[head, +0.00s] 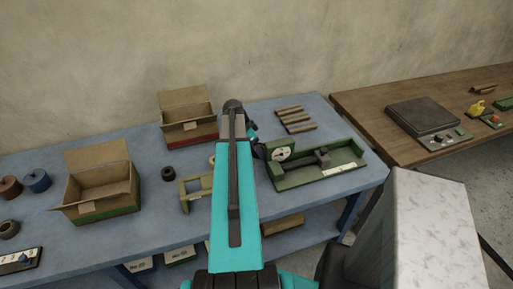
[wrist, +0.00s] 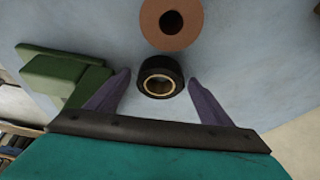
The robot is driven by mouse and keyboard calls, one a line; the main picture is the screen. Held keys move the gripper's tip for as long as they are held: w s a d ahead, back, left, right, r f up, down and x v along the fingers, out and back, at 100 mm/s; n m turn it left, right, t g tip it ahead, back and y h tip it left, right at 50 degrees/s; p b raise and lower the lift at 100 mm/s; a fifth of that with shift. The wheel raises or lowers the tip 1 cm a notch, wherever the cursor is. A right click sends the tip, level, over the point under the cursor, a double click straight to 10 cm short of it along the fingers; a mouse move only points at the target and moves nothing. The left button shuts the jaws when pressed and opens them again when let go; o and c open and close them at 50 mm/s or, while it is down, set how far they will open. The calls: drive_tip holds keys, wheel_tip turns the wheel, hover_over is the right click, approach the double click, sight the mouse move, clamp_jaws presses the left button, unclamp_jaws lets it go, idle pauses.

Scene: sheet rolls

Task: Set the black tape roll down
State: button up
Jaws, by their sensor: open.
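In the wrist view the black tape roll (wrist: 160,65) sits on the blue tabletop with its pale core showing. My gripper (wrist: 160,78) is open, with one purple finger on each side of the roll. Small gaps show between the fingers and the roll. In the head view my arm hides most of the gripper and whatever lies behind it. A dark roll (head: 169,172) stands left of the arm there; I cannot tell whether it is the same one.
A brown roll (wrist: 171,24) lies close to the black roll. A green fixture (head: 315,172) stands right of my arm. Open cardboard boxes (head: 103,195) and a small wooden stand (head: 187,197) are on the left. Wooden bars (head: 295,119) lie at the back.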

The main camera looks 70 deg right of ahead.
drive_tip(key=b+v, duration=0.3)
drive_tip(key=v, duration=0.9)
drive_tip(key=shift+b, duration=0.3)
idle(0.7)
